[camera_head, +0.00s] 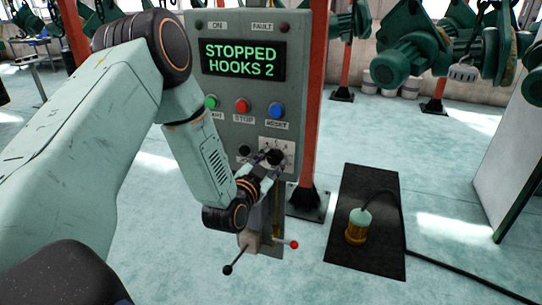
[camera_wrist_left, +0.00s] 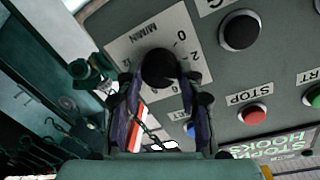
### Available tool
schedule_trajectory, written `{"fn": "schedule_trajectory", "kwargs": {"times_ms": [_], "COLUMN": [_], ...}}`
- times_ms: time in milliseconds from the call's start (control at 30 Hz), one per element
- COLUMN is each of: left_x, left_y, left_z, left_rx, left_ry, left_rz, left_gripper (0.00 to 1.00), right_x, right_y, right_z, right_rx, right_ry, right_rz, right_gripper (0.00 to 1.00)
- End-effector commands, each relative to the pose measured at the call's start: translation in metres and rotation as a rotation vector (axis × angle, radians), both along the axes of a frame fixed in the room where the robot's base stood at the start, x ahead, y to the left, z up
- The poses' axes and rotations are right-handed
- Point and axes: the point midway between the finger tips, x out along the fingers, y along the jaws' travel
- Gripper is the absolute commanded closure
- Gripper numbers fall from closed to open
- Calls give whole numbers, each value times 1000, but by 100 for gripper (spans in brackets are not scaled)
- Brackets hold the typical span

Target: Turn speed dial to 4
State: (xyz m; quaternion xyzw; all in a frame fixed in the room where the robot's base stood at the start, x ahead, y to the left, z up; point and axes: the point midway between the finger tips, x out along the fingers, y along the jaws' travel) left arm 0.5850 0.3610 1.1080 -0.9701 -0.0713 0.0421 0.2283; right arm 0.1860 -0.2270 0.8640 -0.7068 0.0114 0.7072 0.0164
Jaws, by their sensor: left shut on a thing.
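The speed dial (camera_head: 275,157) is a black knob on a white scale plate at the lower right of the grey control panel (camera_head: 230,88). The wrist view shows the dial (camera_wrist_left: 159,66) with "M/MIN" and the numbers 0 and 2 readable on its plate (camera_wrist_left: 190,50). My left gripper (camera_head: 266,162) is at the dial, shut on the knob with one finger on each side. The fingers (camera_wrist_left: 160,88) hide part of the scale, and I cannot tell where the dial points. My right gripper is not in view.
The display (camera_head: 242,60) reads "STOPPED HOOKS 2". Green (camera_head: 210,102), red (camera_head: 242,106) and blue (camera_head: 275,110) buttons sit above the dial, with another black control (camera_head: 243,150) to its left. Levers (camera_head: 262,246) stand below.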

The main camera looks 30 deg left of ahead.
Motion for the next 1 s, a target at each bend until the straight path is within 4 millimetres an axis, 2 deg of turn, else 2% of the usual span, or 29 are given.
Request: {"fn": "schedule_trajectory", "kwargs": {"times_ms": [333, 833, 867, 1000], "left_x": [0, 0, 0, 0], "left_y": [-1, -1, -1, -1], "left_z": [0, 0, 0, 0], "left_rx": [123, 141, 140, 140], "left_ry": [30, 34, 34, 34], "left_rz": [0, 0, 0, 0], "left_gripper": [94, 94, 61, 49], "right_x": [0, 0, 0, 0], "right_y": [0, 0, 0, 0], "right_z": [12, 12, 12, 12], "right_rx": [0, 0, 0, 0], "right_ry": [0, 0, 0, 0], "right_rz": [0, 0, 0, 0], "right_gripper": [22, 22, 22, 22]}}
